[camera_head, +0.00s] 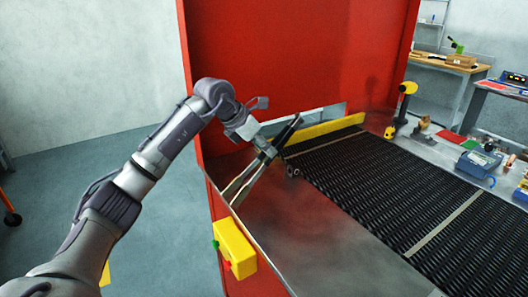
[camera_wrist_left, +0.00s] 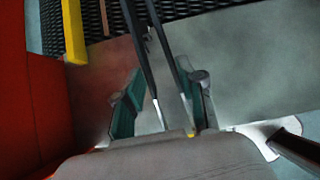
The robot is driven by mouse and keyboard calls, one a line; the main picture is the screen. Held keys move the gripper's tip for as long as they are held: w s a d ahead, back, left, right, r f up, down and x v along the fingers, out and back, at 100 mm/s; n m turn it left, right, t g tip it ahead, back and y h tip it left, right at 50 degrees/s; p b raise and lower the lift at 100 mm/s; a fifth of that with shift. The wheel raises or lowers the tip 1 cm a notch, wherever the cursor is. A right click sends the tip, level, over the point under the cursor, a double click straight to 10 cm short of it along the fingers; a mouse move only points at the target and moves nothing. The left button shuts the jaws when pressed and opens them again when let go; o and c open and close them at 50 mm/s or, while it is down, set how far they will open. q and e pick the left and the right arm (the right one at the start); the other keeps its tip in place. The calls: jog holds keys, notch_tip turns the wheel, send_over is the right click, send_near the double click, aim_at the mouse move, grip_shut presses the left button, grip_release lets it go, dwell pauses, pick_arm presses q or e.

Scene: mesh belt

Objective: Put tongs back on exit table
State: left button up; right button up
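The tongs (camera_head: 246,181) have dark arms and pale metal ends. In the head view they slant over the metal exit table (camera_head: 320,235), dark ends up by the yellow guard and pale ends towards the table's left edge. My left gripper (camera_head: 267,150) is around their middle, above the table. Contact at the left pad is hard to see, and the palm hides part of the near end. My right gripper is out of view.
A red housing wall (camera_head: 290,60) rises behind. The table's middle is clear.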

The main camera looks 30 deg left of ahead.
pick_arm(q)
notch_tip(320, 180, down, 2)
jog(key=shift+f, duration=0.1)
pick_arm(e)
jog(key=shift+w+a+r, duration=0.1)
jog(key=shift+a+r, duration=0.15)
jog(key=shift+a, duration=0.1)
pick_arm(q)
jog(key=shift+f, duration=0.1)
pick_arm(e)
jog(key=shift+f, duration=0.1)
pick_arm(q)
jog(key=shift+f, duration=0.4)
jog(key=o, duration=0.5)
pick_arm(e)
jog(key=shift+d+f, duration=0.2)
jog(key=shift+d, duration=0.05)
